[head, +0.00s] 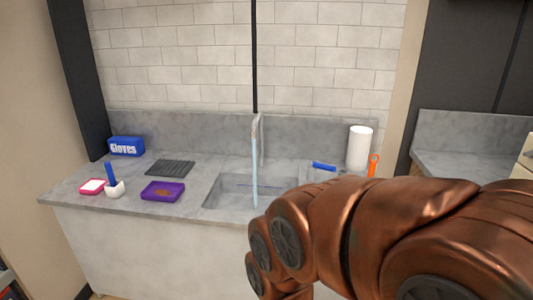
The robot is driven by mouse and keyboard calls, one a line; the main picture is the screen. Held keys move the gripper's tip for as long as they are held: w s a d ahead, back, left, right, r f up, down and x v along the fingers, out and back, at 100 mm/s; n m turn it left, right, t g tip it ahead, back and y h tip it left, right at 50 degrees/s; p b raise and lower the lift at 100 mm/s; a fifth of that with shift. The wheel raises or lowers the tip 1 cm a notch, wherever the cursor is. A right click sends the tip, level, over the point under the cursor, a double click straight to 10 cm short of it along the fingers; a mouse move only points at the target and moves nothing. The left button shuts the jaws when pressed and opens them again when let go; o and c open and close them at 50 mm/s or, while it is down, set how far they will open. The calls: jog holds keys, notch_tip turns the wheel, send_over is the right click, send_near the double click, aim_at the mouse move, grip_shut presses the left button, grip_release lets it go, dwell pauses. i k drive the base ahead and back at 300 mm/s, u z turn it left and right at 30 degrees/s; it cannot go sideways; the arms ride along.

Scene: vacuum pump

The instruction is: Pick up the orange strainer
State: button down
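A small orange object with a ring at its top (374,165) stands on the counter at the right end, just right of a white roll. It may be the orange strainer; it is too small for me to tell its full shape, and my copper-coloured arm lies close below it in the picture. My arm covers the lower right of the head view, bending down toward the bottom middle. My gripper itself is not in view.
The grey counter (130,190) has a sink (225,190) with a tap (260,135). A white roll (359,148) and a blue item (323,166) stand right; a gloves box (126,146), black mat (170,168), purple tray (162,192) and white cup (115,189) are left.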

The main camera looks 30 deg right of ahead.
aim_at(371, 172)
jog(key=z, duration=1.6)
